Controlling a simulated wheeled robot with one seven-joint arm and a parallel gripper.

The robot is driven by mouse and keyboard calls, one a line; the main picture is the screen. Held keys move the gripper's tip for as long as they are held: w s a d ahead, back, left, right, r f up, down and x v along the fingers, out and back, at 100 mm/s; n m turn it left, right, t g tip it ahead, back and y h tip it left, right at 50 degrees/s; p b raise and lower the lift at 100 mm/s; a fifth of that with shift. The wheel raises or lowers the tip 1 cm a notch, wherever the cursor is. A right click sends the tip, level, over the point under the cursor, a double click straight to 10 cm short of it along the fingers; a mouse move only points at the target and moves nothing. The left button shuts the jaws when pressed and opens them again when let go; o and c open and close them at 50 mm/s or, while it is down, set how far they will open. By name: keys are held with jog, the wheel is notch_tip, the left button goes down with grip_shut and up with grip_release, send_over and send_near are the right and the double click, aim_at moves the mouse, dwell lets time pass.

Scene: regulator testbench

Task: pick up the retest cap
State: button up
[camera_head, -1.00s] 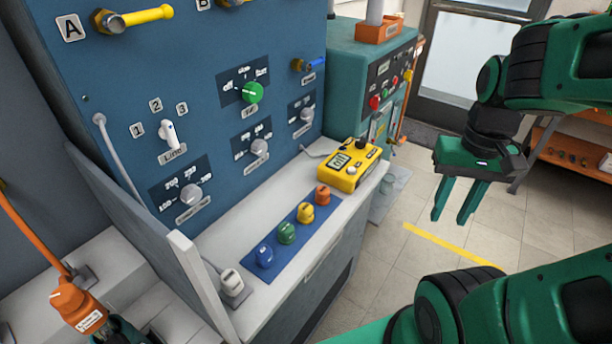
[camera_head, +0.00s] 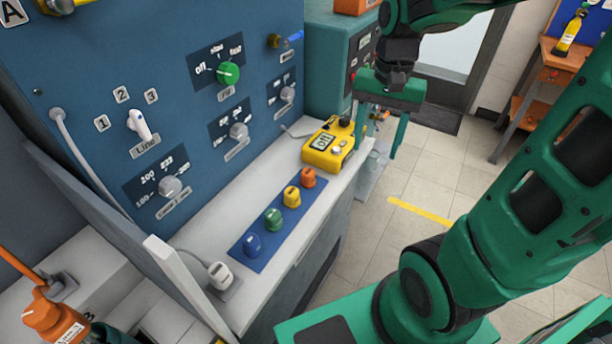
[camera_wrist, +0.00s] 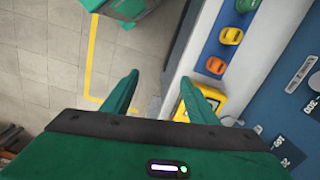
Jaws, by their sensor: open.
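No label tells me which is the retest cap. My gripper (camera_head: 380,148) is open and empty, fingers down, to the right of the yellow meter and the caps. In the wrist view, the open fingers (camera_wrist: 158,80) have floor and the bench edge between them. There, the orange cap (camera_wrist: 216,66) and yellow cap (camera_wrist: 231,36) lie up and right of the fingers.
A yellow meter (camera_head: 328,149) stands at the bench's far end, close to my gripper. The blue panel (camera_head: 190,85) with knobs and switches rises behind the caps. A white plug (camera_head: 220,276) lies at the near end of the bench (camera_head: 205,232).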

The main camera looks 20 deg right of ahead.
jog(key=m, duration=0.2)
send_near(309, 171)
jog(key=shift+y, duration=0.4)
jog(key=f, duration=0.5)
jog(key=shift+d, duration=0.25)
jog(key=shift+s+a+f, duration=0.1)
jog(key=shift+a+f, duration=0.05)
jog(key=shift+f, duration=0.8)
jog(key=shift+s+a+f, duration=0.1)
jog(key=shift+a+f, duration=0.1)
jog(key=shift+f, duration=0.7)
jog(key=shift+a+f, duration=0.15)
jog(key=shift+f, duration=0.8)
jog(key=c, duration=1.1)
